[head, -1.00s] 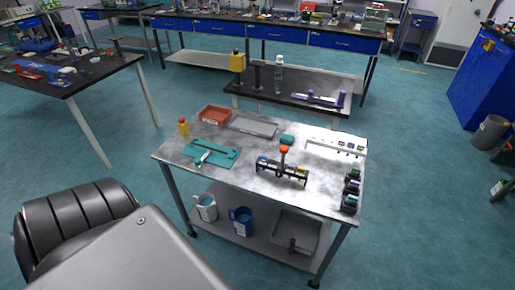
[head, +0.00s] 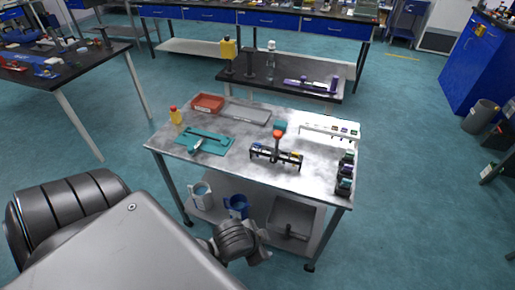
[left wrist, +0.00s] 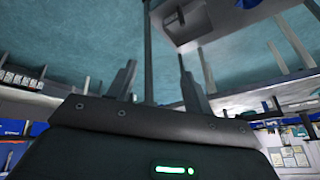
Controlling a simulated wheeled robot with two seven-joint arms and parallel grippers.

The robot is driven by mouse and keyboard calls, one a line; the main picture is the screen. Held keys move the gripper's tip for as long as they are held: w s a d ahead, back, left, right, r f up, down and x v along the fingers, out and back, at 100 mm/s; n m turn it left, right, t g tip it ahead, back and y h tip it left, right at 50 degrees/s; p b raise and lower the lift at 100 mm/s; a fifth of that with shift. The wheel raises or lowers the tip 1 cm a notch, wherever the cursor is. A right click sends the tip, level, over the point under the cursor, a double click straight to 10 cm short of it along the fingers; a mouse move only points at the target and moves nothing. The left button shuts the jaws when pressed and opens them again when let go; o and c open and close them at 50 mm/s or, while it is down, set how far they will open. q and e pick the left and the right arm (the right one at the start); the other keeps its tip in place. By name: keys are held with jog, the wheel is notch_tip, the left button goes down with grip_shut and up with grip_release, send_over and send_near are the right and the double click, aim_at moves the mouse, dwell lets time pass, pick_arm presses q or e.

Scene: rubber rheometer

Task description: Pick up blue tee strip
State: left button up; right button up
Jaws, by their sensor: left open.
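I cannot tell for certain which thing is the blue tee strip. A teal flat plate (head: 205,140) with a small pale piece on it lies at the cart's left. A small teal block (head: 280,126) lies near the cart's back middle. A black rack (head: 276,155) with a red-topped post and small coloured pieces stands at mid-cart. In the left wrist view my left gripper (left wrist: 157,65) is open, with nothing between its fingers. In the head view part of my left arm shows low, in front of the cart, below its top. My right gripper is not in view.
The metal cart top (head: 225,165) has bare room at front. It also holds a red tray (head: 207,103), a grey tray (head: 247,116), a yellow bottle (head: 175,116) and a white rack (head: 330,131). Dark holders line its right edge. Mugs and a grey bin (head: 296,216) are on the lower shelf.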

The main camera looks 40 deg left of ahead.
pick_arm(q)
jog(key=w+d+r+m+t+h, duration=0.2)
jog(key=w+d+r+m, duration=0.2)
jog(key=w+m, duration=0.4)
jog(key=w+d+r+m+t+h, duration=0.1)
jog(key=w+d+r+m+h, duration=0.2)
jog(key=w+m, duration=0.6)
jog(key=m+g+y, duration=0.4)
jog(key=m+y, duration=0.3)
jog(key=m, duration=0.2)
send_near(257, 144)
jog(key=shift+b+x, duration=1.7)
jog(key=shift+x, duration=2.55)
jog(key=shift+w+f, duration=0.25)
